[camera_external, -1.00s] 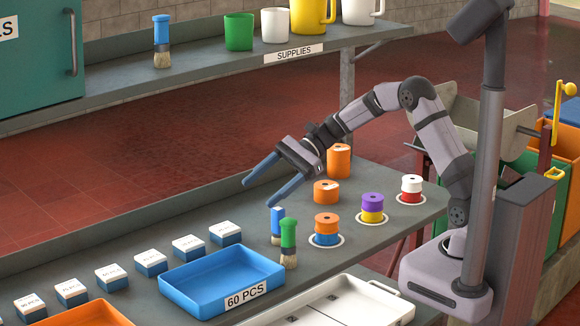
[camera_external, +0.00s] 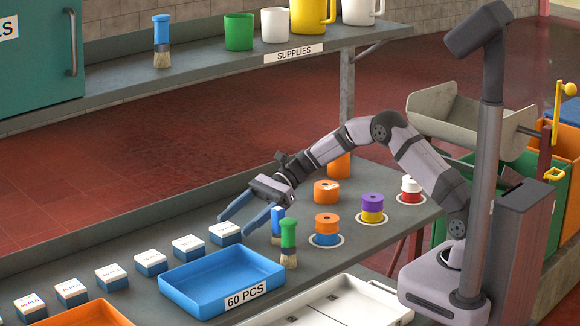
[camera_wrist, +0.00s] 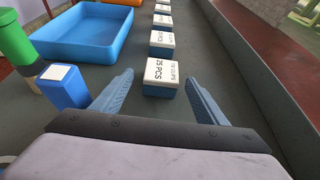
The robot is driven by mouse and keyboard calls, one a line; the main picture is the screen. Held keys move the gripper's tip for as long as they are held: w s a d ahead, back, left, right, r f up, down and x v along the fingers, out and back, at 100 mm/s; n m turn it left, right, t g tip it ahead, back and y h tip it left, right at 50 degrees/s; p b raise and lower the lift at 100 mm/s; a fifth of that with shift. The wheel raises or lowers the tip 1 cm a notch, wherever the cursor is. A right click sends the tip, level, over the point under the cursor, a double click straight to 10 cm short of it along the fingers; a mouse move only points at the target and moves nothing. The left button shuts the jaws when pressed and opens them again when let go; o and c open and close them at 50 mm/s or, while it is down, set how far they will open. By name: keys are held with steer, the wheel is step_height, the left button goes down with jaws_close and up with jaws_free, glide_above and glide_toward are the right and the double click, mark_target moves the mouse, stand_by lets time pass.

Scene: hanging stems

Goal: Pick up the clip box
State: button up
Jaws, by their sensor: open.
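The nearest clip box (camera_external: 225,233), blue with a white lid, is at the right end of the row. In the wrist view this clip box (camera_wrist: 160,77) sits between and just ahead of the fingertips, its lid reading "TIE CLIPS 25 PCS". My gripper (camera_external: 233,225) is open and empty, low over the bench, with its blue fingers (camera_wrist: 158,95) spread either side of the line to the box.
A blue tray (camera_external: 222,284) labelled 60 PCS lies in front of the row. Coloured spools (camera_external: 327,226) stand to the right. A raised wall runs along the bench's back edge.

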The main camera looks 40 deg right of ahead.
mark_target(232, 225)
steer(key=shift+p+x, duration=0.95)
steer(key=shift+x, duration=1.65)
steer(key=shift+w+r, duration=0.1)
steer(key=shift+w, duration=0.05)
steer(key=shift+c, duration=0.3)
steer(key=c, duration=1.1)
